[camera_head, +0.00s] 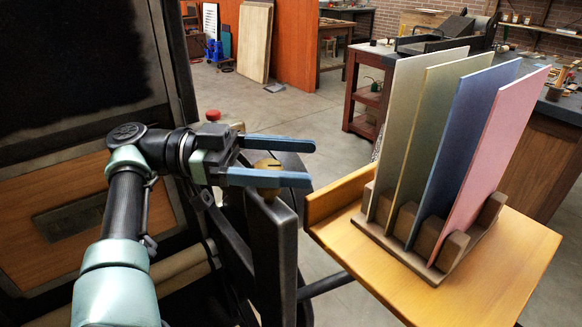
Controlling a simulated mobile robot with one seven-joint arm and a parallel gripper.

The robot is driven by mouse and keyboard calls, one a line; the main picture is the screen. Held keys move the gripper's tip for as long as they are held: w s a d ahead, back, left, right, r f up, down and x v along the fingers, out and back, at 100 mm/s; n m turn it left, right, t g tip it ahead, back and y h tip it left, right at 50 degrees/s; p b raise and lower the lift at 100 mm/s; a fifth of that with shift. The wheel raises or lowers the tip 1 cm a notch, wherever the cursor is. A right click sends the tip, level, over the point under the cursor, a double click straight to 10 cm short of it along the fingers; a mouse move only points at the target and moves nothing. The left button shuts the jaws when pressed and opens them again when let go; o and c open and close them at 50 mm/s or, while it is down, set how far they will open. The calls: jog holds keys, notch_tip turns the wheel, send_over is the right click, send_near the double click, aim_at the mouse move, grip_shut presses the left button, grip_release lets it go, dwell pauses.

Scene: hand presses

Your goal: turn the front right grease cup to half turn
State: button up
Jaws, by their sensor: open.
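A small brass grease cup (268,164) with a dark slot on its top stands on the upper end of a black post (272,240) of the press. It is the only brass cup I can make out. My gripper (311,163) is open, its two blue fingers pointing right. In the picture one finger passes behind the cup and the other in front of it, hiding part of its side. I cannot tell whether either finger touches it.
A wooden shelf (335,203) at the right carries a rack (462,243) with several upright coloured boards. The dark press frame (178,70) with a wooden panel fills the left. A red knob (212,115) shows behind my gripper. Open floor (285,105) lies beyond.

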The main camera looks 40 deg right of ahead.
notch_tip(320, 180, up, 8)
jog(key=p, duration=0.1)
jog(key=shift+r, duration=0.1)
